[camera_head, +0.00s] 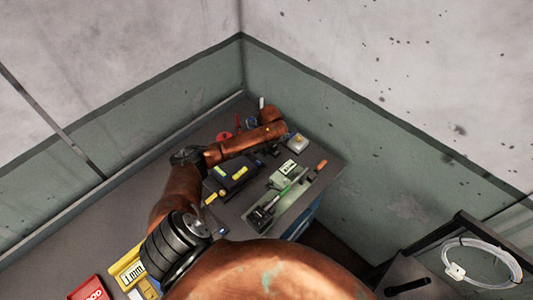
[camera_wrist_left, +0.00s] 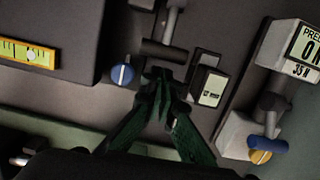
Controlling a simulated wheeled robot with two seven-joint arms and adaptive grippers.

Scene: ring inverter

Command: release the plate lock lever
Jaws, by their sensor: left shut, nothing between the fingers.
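In the left wrist view my left gripper (camera_wrist_left: 157,80) has its dark green fingers together at the tips, with nothing between them. Just beyond the tips is a T-shaped handle (camera_wrist_left: 165,50), a grey rod with a dark crossbar. I cannot tell whether the tips touch it, or whether it is the plate lock lever. A blue knob (camera_wrist_left: 122,71) with a pale line is left of the tips. A small display (camera_wrist_left: 211,88) is to their right. In the head view my rusty left arm reaches over the bench; its fingers are too small to make out. My right gripper is not seen.
The grey bench (camera_head: 120,221) stands in a wall corner and carries a dark box with yellow labels (camera_head: 239,172). A green-topped panel (camera_head: 284,180) is beside it. In the wrist view a white labelled block (camera_wrist_left: 296,45) and a blue handle (camera_wrist_left: 267,145) are at right.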

